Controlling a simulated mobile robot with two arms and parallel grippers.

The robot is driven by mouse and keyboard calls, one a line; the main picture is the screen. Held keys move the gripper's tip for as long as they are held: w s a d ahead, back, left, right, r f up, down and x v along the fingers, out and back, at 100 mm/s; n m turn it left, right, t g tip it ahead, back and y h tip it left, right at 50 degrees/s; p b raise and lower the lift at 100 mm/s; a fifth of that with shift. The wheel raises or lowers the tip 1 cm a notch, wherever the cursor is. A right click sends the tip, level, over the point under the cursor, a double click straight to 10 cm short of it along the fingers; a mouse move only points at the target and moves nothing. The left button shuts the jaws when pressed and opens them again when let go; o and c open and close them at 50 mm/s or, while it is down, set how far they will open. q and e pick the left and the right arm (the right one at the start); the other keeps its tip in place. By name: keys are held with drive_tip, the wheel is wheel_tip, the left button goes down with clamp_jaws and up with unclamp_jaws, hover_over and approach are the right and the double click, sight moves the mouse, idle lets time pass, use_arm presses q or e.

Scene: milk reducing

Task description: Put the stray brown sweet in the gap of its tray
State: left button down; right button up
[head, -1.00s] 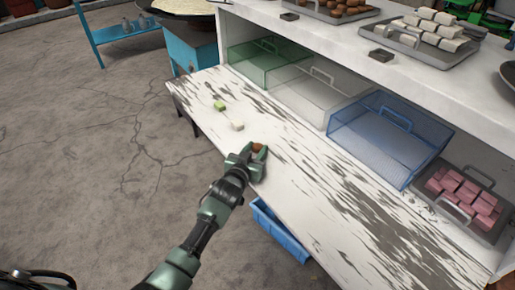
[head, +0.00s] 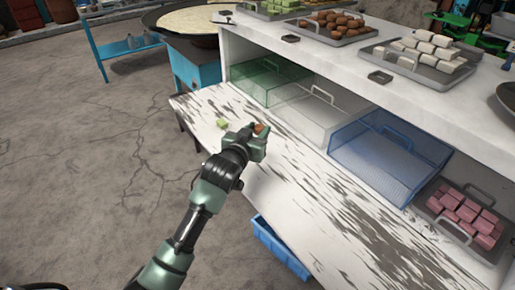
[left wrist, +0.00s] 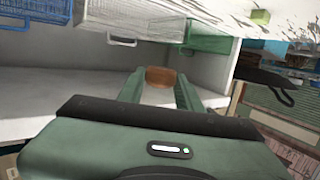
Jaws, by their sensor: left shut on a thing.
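The stray brown sweet (head: 260,128) is held between the fingertips of my left gripper (head: 259,134), above the worn white lower bench. In the left wrist view the brown sweet (left wrist: 160,77) sits between the two green fingers, which are shut on it. The tray of brown sweets (head: 344,41) is on the upper white shelf at the top, well beyond the gripper. Its gap cannot be made out from here. My right gripper is not in view.
A green sweet (head: 222,123) lies on the lower bench. Green (head: 262,80), clear (head: 318,108) and blue (head: 385,155) baskets and a pink-sweet tray (head: 440,232) stand below the shelf. The white-sweet tray (head: 420,70) is right of the brown one.

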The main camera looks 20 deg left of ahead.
sight(257, 130)
use_arm(q)
wheel_tip(257, 130, up, 4)
drive_tip(key=shift+r, duration=0.15)
drive_tip(key=s+f+y, duration=0.1)
drive_tip(key=s, duration=2.1)
drive_tip(key=shift+s+f+n+p, duration=0.4)
drive_tip(key=shift+a, duration=0.1)
